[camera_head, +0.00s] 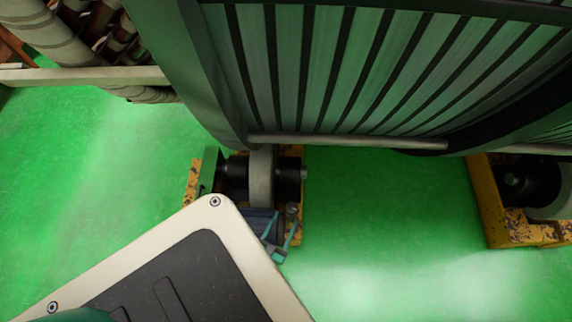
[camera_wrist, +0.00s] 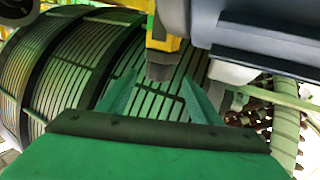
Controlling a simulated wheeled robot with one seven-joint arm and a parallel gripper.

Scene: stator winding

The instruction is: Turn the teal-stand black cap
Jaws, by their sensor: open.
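In the wrist view, my gripper (camera_wrist: 160,92) is open, with its two teal fingers spread apart and nothing between their tips. A dark blunt cylindrical end (camera_wrist: 159,66) on a yellow part (camera_wrist: 158,40) shows just beyond the gap between the fingertips. I cannot tell whether this is the black cap. In the head view, a small teal piece (camera_head: 278,250) stands low beside the yellow support, and a black cylinder (camera_head: 291,172) sits above it. No separate black cap is clear there. My gripper is not visible in the head view.
The large slotted stator (camera_head: 360,70) fills the top of the head view and shows behind the fingers in the wrist view (camera_wrist: 80,65). A yellow support (camera_head: 490,205) with a roller stands at right. Green floor (camera_head: 390,220) is clear between supports.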

